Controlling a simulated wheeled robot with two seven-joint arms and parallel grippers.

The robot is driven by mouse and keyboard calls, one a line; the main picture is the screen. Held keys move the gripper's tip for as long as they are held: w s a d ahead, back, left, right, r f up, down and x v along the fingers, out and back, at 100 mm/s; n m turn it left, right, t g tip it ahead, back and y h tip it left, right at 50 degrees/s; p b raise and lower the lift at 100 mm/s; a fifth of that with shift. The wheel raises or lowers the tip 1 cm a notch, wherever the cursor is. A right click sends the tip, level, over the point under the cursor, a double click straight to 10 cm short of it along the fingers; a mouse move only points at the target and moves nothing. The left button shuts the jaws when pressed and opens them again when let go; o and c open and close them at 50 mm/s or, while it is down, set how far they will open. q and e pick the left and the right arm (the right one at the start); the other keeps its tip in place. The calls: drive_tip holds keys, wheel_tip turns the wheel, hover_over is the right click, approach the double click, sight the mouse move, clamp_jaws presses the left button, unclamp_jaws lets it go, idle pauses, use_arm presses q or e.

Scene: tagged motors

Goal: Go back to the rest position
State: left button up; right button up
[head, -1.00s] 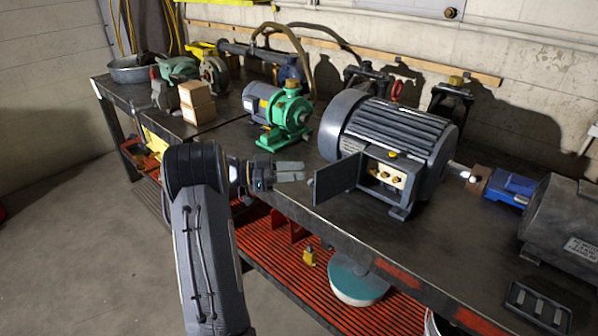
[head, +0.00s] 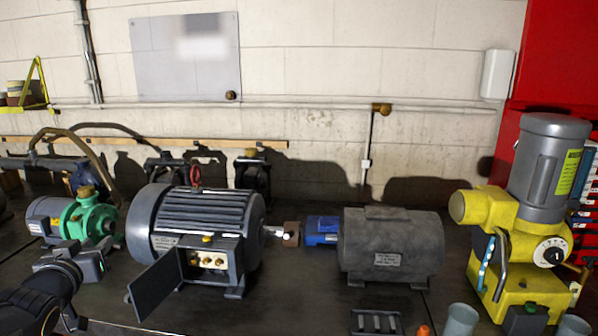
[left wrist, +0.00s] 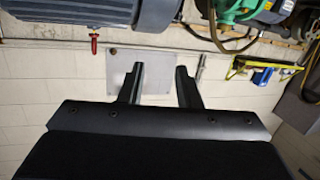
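My left gripper (head: 88,258) is at the lower left of the head view, in front of the green pump and left of the big motor's open door. In the left wrist view its two fingers (left wrist: 158,76) stand apart with nothing between them, so it is open and empty. The big grey motor (head: 200,212) stands on the bench with its terminal box open. The motor also shows at the top left of the wrist view (left wrist: 82,8). My right gripper is out of view.
The green pump (head: 90,217) stands left of the motor. A blue coupling part (head: 322,229), a dark grey motor (head: 390,245) and a yellow machine with a grey motor (head: 490,212) stand to the right.

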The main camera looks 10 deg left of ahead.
use_arm(q)
drive_tip(key=s+d+f+g+h, duration=0.2)
drive_tip(key=s+d+f, duration=0.3)
drive_tip(key=s+d, duration=0.3)
drive_tip(key=s+d+f+m+g+h, duration=0.1)
drive_tip(key=s+d+f+g+h, duration=0.2)
drive_tip(key=s+d, duration=0.5)
drive_tip(key=s+d+f+m+g+h, duration=0.1)
drive_tip(key=s+d+f+g+h, duration=0.2)
drive_tip(key=s+d+f+g, duration=0.2)
drive_tip(key=s+d+f, duration=0.2)
drive_tip(key=s+d, duration=0.1)
drive_tip(key=d, duration=0.1)
drive_tip(key=shift+s+d+f, duration=0.4)
